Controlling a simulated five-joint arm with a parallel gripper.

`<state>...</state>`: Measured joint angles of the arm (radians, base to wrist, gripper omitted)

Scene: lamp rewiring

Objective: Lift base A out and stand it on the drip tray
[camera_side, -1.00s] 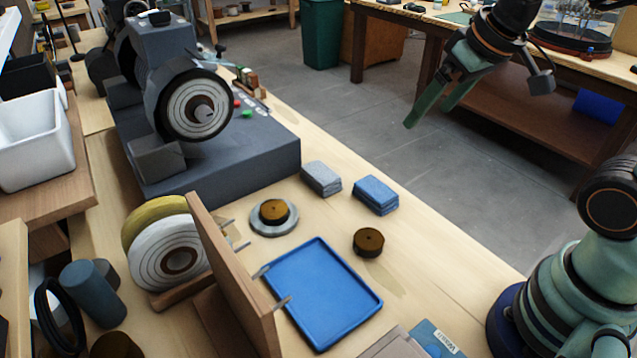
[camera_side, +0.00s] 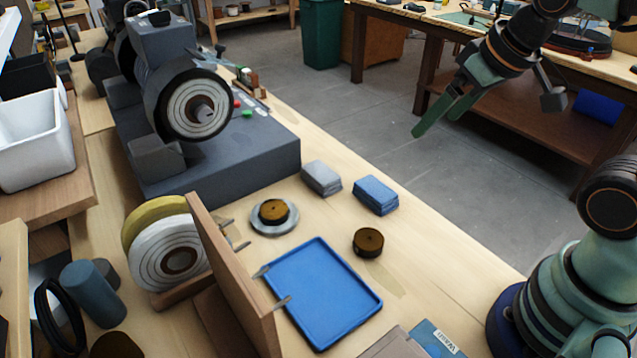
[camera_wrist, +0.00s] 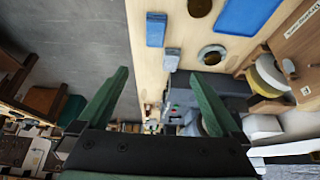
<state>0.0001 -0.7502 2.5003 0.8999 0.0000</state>
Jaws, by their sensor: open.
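A brown round base (camera_side: 273,211) sits in a round grey dish (camera_side: 283,227) on the bench. A second brown base (camera_side: 368,242) stands on the bare wood to its right. I see no label telling which is base A. The blue drip tray (camera_side: 325,297) lies empty in front of them. In the wrist view, the dish (camera_wrist: 223,52), the loose base (camera_wrist: 199,5) and part of the tray (camera_wrist: 245,14) show near the top. My gripper (camera_side: 434,126) is open and empty, high over the floor beyond the bench. Its two green fingers (camera_wrist: 159,75) stand wide apart in the wrist view.
A grey cloth (camera_side: 321,178) and a blue cloth (camera_side: 376,194) lie behind the bases. A grey buffing machine (camera_side: 225,160) stands at the back left. An upright wooden rack (camera_side: 232,272) has pegs reaching over the tray's left edge. Bench right of the loose base is clear.

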